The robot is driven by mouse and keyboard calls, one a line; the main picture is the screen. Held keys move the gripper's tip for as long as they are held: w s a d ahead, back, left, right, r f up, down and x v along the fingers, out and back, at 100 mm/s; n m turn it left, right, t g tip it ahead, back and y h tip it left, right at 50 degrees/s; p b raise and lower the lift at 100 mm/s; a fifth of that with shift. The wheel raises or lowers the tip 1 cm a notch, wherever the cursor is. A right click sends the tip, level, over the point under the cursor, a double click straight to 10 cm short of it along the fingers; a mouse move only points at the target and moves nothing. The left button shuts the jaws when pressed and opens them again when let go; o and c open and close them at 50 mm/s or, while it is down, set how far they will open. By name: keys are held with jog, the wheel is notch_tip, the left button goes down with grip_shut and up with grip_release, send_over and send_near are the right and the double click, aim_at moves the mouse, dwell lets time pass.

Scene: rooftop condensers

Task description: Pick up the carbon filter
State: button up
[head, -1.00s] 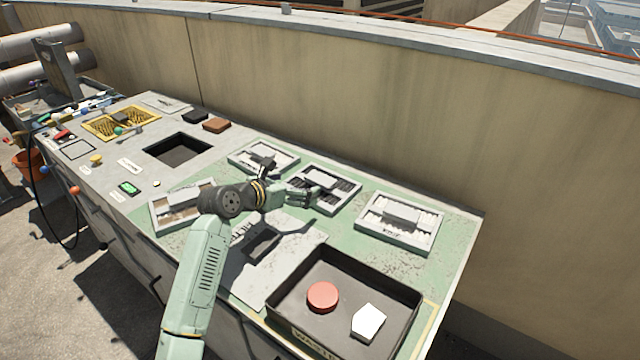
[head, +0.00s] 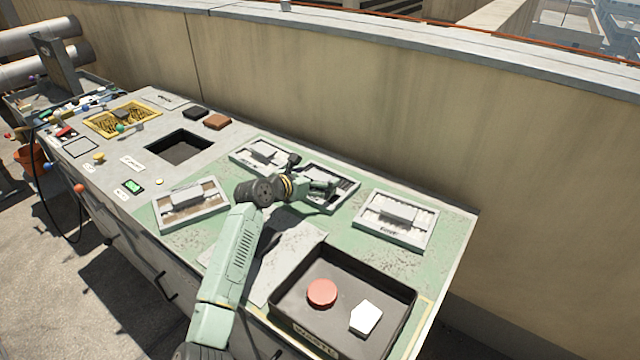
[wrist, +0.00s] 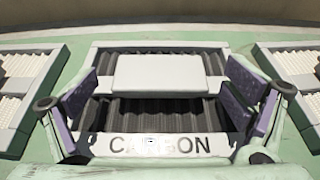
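The carbon filter (wrist: 165,146) fills the middle of the wrist view, a pale frame labelled CARBON with dark pleats and a light raised block (wrist: 158,73) across it. My gripper (wrist: 162,88) is open, its purple-padded fingers standing apart on the left and right of the block. I see no clear contact. In the head view the carbon filter (head: 350,192) lies on the green bench top, partly hidden by my gripper (head: 322,187) just over it.
Similar filters lie to the right (head: 425,237), behind left (head: 240,158) and front left (head: 160,218). A black waste tray (head: 405,318) holds a red disc (head: 321,292) and a white piece (head: 365,317). A square opening (head: 180,148) is farther left. A wall (head: 400,120) runs behind.

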jog(key=c, duration=1.3)
jog(key=shift+o, duration=0.2)
jog(key=shift+r, duration=0.1)
